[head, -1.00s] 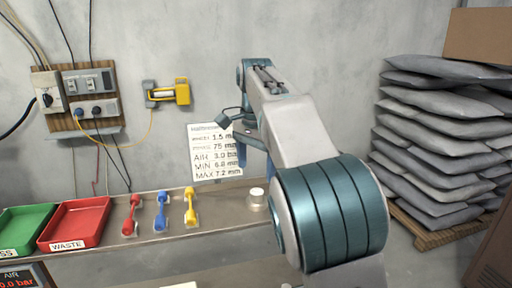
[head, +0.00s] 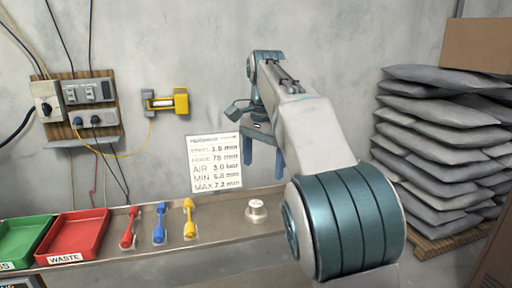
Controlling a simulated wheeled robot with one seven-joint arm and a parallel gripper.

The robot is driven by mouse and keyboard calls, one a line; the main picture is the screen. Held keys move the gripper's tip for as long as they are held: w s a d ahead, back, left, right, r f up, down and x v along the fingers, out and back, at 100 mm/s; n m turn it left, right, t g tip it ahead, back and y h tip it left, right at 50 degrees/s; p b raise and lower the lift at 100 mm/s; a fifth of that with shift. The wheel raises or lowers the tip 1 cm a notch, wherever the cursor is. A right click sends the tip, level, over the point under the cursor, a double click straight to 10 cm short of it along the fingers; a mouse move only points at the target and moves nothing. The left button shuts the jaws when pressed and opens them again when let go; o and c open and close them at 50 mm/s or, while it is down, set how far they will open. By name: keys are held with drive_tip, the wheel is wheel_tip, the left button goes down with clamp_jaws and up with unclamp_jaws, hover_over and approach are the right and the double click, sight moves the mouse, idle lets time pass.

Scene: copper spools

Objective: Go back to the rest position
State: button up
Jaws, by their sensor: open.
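My gripper (head: 263,158) hangs in front of the wall, above the back of the bench (head: 210,243), with its two blue fingers pointing down. The fingers are apart and nothing shows between them. My arm reaches up and away from the lower right of the view. A small silver cylinder with a pale top (head: 256,211) stands on the bench below the gripper, apart from it.
A red WASTE tray (head: 75,237) and a green tray (head: 22,243) are at the left. Stacked grey sacks (head: 440,150) are at the right. A sign (head: 214,162) hangs behind.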

drive_tip(key=s+d+f+n, duration=0.1)
drive_tip(key=s+d+f, duration=0.1)
drive_tip(key=s+d, duration=0.4)
drive_tip(key=s+d+f+n+t+b, duration=0.1)
drive_tip(key=s+d+f+n, duration=0.2)
drive_tip(key=s+f, duration=0.6)
drive_tip(key=s+d+f+n+t, duration=0.2)
drive_tip(key=s+d+f+n, duration=0.2)
drive_tip(key=s+f, duration=0.5)
drive_tip(key=shift+s+d+f+t+b, duration=0.2)
drive_tip(key=shift+s+d+t+b, duration=0.1)
drive_tip(key=shift+s+d+b, duration=0.25)
